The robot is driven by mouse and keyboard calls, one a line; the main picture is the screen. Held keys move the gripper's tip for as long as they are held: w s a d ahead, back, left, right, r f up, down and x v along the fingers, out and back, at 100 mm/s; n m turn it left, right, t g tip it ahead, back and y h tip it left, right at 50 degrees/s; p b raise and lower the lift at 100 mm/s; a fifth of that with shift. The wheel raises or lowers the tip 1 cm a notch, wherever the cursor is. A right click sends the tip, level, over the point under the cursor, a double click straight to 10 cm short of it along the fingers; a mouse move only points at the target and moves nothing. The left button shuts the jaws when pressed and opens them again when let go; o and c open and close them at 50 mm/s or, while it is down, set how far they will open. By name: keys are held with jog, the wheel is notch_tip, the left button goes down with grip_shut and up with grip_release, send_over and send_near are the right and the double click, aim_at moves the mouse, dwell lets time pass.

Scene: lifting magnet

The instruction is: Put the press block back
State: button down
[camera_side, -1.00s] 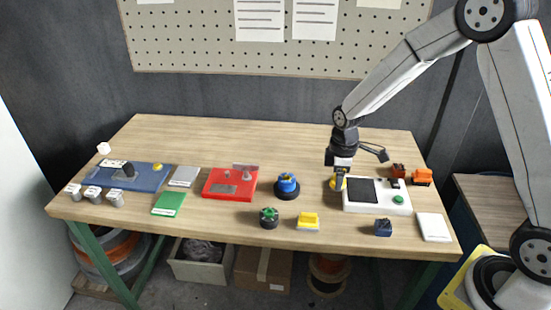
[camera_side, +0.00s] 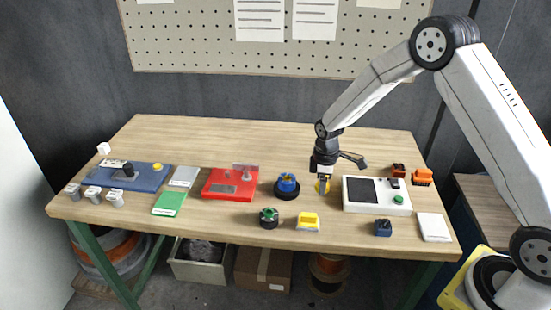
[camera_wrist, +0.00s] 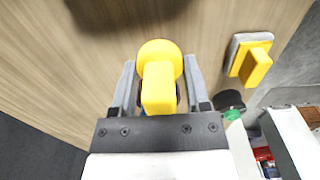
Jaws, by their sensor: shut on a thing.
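My gripper (camera_wrist: 160,88) is shut on a yellow piece (camera_wrist: 158,85) with a round end and a block-shaped grip. Which yellow piece is the press block, I cannot tell for sure.
A blue unit on a black base (camera_side: 287,187) stands left of my gripper; a white box (camera_side: 378,207) with a dark plate and green button stands right. The table's back is clear.

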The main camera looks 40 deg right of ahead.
jog(key=shift+w+f, duration=0.15)
jog(key=shift+f, duration=1.55)
jog(key=shift+f, duration=0.15)
jog(key=shift+c, duration=0.3)
grip_release()
notch_tip(320, 180, up, 12)
jog(key=shift+r, duration=0.15)
